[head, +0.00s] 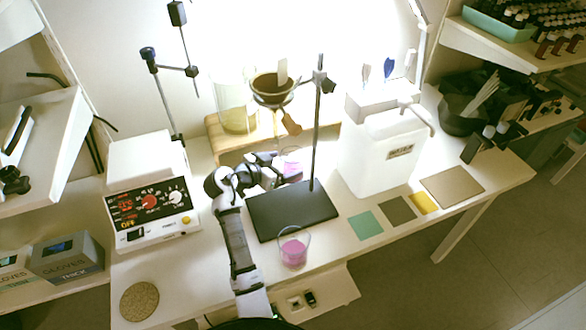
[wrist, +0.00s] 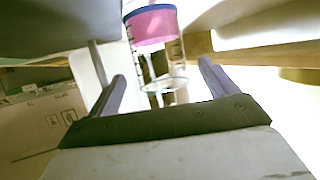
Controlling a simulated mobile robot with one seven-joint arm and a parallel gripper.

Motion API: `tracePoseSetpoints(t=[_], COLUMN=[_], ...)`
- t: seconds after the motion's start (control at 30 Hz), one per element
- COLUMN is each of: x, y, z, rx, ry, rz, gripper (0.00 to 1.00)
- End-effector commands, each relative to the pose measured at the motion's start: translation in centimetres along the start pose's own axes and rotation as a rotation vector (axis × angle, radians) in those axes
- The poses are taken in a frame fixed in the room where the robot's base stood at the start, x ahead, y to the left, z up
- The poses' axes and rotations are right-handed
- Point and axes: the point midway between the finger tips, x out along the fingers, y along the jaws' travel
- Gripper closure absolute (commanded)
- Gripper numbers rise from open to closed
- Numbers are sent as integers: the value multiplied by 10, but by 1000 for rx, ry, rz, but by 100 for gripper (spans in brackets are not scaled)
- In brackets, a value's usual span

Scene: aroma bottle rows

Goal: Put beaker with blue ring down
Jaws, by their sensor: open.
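The beaker with the blue ring (wrist: 155,27) holds pink liquid and shows just beyond my fingertips in the wrist view, which looks upside down. In the head view this beaker (head: 291,166) is beside the stand's rod, partly hidden by my gripper (head: 276,166). My gripper (wrist: 162,76) is open, with one finger to each side of the beaker in the picture. I cannot tell whether the beaker's base rests fully on a surface. A second beaker (head: 294,248) with pink liquid stands at the table's front, before the black stand base.
The black stand base (head: 280,215) and its upright rod (head: 318,120) are close to my gripper. A funnel holder (head: 273,90) and a wooden shelf (head: 222,132) stand behind. A white canister (head: 375,155) is to the right, a hotplate (head: 150,205) to the left.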

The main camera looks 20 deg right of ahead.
Motion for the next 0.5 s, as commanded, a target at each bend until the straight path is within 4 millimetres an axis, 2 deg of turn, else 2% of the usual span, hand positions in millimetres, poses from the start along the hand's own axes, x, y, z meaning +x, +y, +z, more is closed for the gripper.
tracePoseSetpoints(t=[0.23, 0.33, 0.5], x=[38, 46, 47], y=[0, 0, 0], z=[-4, -4, -6], rx=[1, 0, 0], ry=[0, -1, 0], rz=[3, 3, 1], gripper=[15, 15, 15])
